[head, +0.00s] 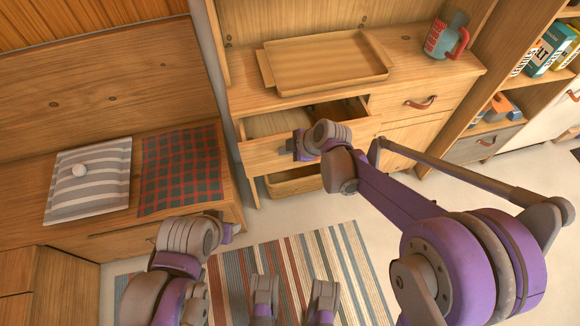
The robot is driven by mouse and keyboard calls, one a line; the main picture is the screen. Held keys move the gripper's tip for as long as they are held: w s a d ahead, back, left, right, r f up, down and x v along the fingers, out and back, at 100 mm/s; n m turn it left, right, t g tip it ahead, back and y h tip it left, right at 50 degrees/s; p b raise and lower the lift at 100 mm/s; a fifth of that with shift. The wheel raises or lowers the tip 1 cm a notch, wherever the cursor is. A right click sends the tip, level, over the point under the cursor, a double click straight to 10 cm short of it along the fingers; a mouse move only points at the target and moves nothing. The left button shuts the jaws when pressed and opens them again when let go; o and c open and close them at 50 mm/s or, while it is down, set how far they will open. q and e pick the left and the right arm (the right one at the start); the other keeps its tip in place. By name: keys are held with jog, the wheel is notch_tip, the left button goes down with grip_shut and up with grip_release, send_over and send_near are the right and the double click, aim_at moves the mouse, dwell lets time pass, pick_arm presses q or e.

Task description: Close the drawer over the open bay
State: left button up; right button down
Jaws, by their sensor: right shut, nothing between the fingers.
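The drawer (262,157) in the left half of the wooden cabinet stands pulled out, its inside showing from above. Below it is an open bay with a wooden tray or box (292,182) in it. My right gripper (299,146) is shut and empty at the middle of the drawer's front panel. I cannot tell whether it touches the panel. Any pull on this drawer is hidden behind the gripper and wrist.
A wooden tray (325,62) and a mug with a red handle (447,38) stand on the cabinet top. A closed drawer with a leather pull (420,103) is at right. A bench with a striped cushion (90,180) stands left. A striped rug (345,250) lies in front.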

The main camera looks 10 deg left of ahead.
pick_arm(q)
jog(key=shift+s, duration=0.1)
pick_arm(e)
jog(key=w+a, duration=0.4)
jog(key=w, duration=0.6)
jog(key=shift+w, duration=0.4)
jog(key=shift+r, duration=0.15)
